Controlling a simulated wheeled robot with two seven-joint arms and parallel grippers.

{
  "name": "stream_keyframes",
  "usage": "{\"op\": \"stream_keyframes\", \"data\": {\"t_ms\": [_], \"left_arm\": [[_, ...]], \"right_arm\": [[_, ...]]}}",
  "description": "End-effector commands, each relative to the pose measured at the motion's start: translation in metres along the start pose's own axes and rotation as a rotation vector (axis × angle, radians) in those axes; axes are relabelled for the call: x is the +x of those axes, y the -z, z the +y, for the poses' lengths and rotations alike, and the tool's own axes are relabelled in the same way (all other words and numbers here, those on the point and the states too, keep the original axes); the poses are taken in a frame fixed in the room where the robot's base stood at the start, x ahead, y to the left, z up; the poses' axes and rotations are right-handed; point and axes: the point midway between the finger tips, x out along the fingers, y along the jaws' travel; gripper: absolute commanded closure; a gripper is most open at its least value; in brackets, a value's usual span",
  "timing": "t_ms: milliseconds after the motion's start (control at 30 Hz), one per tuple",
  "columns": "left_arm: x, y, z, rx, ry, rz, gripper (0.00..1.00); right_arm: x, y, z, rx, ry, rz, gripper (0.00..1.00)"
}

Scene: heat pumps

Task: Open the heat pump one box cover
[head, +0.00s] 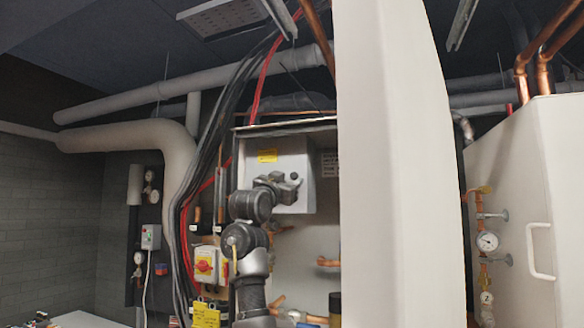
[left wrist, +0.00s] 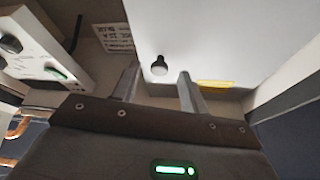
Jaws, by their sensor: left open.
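The light grey box cover (head: 277,166) of the heat pump sits high inside the recess, behind my left arm. It looks shut and carries a yellow label (head: 267,155) and a small black knob (head: 294,176). My left gripper (head: 290,190) is in front of the cover's lower part, just below the knob. In the left wrist view the cover (left wrist: 220,40) fills the upper right, and the black knob (left wrist: 159,66) shows between the tips of the open, empty fingers (left wrist: 156,74). I cannot tell whether they touch it. My right gripper is out of view.
A tall white panel (head: 390,160) stands close to the right of the box. A red-and-yellow switch (head: 206,265), black and red cables (head: 200,170) and copper pipes (head: 328,262) lie around my arm. Another white unit (head: 530,200) with a handle and gauges stands at right.

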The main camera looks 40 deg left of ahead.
Motion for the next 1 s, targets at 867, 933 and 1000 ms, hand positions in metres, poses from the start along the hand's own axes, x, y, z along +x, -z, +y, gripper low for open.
{"op": "stream_keyframes", "data": {"t_ms": [867, 933, 1000], "left_arm": [[0.025, 0.0, 0.001, 0.0, -0.001, 0.001, 0.97], [0.025, 0.0, 0.001, 0.0, -0.001, 0.001, 1.0], [0.025, 0.0, 0.001, 0.0, -0.001, 0.001, 1.0]], "right_arm": [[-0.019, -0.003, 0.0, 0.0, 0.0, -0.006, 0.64], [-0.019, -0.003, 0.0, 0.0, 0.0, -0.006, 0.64], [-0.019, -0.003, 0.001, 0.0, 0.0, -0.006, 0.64]]}}
